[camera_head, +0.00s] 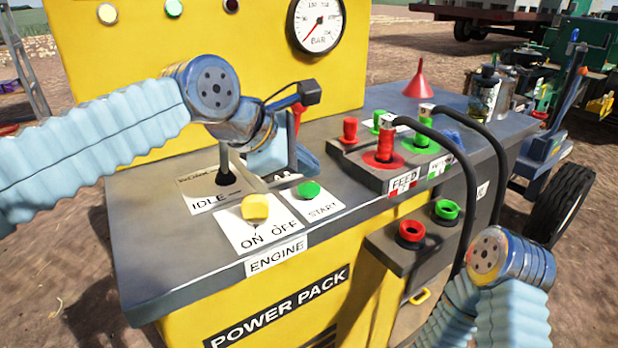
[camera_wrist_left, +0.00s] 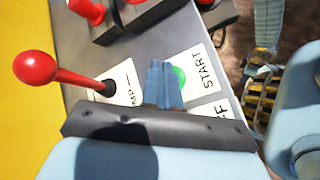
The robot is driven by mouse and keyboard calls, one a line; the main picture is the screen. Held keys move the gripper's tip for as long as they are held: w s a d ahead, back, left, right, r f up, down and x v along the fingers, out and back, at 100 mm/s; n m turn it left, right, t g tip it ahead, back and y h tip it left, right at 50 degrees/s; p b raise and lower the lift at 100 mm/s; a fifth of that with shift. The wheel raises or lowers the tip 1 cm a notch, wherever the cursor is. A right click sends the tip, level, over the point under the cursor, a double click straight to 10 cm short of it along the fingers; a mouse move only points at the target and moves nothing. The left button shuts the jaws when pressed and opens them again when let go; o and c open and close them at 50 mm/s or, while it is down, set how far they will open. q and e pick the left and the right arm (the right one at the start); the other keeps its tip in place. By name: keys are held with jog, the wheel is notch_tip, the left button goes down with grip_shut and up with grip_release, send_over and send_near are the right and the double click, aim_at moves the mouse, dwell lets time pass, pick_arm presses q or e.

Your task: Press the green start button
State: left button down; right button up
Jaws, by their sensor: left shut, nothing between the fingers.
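The green start button (camera_head: 309,189) is a round knob on a white START label on the grey top of the yellow power pack. In the left wrist view the green button (camera_wrist_left: 179,76) shows beside my fingertips, which hide part of it. My left gripper (camera_head: 306,162) is shut and empty, just behind and above the button in the head view. Its blue fingers also show in the left wrist view (camera_wrist_left: 162,78). I see no clear contact with the button. My right arm shows at the lower right, but its gripper is out of view.
A yellow ON/OFF engine knob (camera_head: 255,207) sits left of the button. A black idle lever (camera_head: 225,170) stands behind it. A red-knobbed lever (camera_wrist_left: 36,68) is near the left gripper. Red and green hose couplings (camera_head: 383,160), black hoses and a red funnel (camera_head: 420,80) are to the right.

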aim_at(305, 188)
pick_arm(q)
notch_tip(305, 188, up, 3)
jog(key=p, duration=0.2)
jog(key=shift+f+p, duration=0.1)
jog(key=shift+p, duration=0.3)
jog(key=shift+r+p, duration=0.45)
jog(key=shift+r, duration=0.65)
